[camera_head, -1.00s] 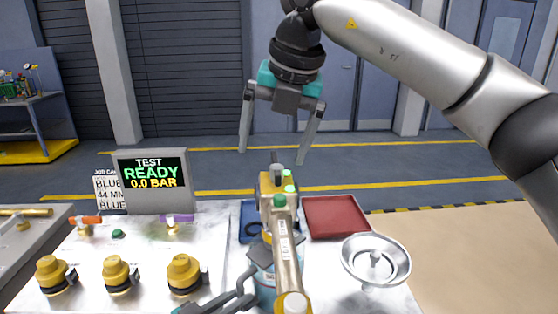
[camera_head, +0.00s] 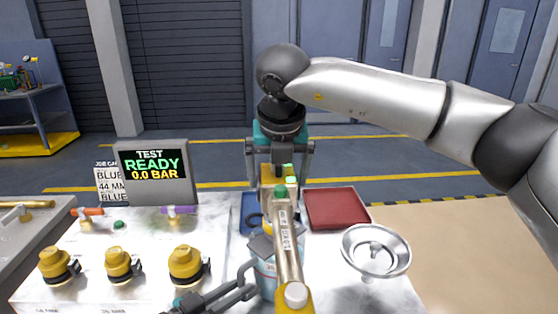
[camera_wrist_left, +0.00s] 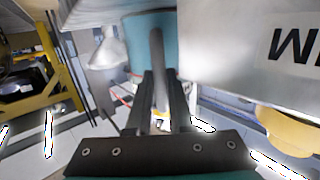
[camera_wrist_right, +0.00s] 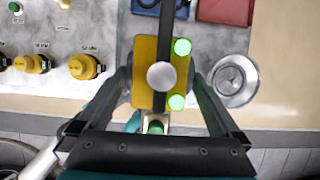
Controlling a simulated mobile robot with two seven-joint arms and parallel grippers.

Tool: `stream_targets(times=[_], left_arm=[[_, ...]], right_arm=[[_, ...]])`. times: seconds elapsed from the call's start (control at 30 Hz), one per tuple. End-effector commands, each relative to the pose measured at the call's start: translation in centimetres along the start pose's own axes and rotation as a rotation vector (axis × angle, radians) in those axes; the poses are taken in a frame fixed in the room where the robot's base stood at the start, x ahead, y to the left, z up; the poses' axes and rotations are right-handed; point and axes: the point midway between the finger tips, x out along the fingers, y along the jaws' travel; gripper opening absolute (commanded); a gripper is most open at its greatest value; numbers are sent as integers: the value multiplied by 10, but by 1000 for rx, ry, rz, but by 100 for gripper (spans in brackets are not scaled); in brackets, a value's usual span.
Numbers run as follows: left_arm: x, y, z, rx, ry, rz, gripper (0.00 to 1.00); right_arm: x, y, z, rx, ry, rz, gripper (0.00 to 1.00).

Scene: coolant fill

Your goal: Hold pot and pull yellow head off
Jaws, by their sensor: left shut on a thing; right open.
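The pot (camera_head: 266,279) is a teal cylinder, mostly hidden behind the coolant head's metal arm in the head view. Its wall also shows in the left wrist view (camera_wrist_left: 140,38). My left gripper (camera_head: 246,281) is shut on the pot's grey handle (camera_wrist_left: 157,58). The yellow head (camera_head: 268,187) sits above the pot, with a metal arm and green-lit spots. In the right wrist view the yellow head (camera_wrist_right: 146,82) lies between the fingers of my right gripper (camera_wrist_right: 160,86), which is open. One finger is on each side; contact cannot be told.
A red tray (camera_head: 336,210) and a blue tray (camera_head: 248,208) lie behind the pot. A metal funnel-like dish (camera_head: 376,262) stands to the right. Several yellow knobs (camera_head: 186,264) and a display reading READY (camera_head: 152,165) are left. The tan surface at right is clear.

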Motion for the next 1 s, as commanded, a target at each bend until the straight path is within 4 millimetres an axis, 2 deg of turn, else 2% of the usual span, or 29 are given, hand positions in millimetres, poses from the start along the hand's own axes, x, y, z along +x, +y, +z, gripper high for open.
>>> stream_targets(times=[0.17,0.47,1.0], left_arm=[[0,0,0,0,0,0,0],[0,0,0,0,0,0,0],[0,0,0,0,0,0,0]], right_arm=[[12,0,0,1,-1,0,100],[14,0,0,1,-1,0,100],[14,0,0,1,-1,0,39]])
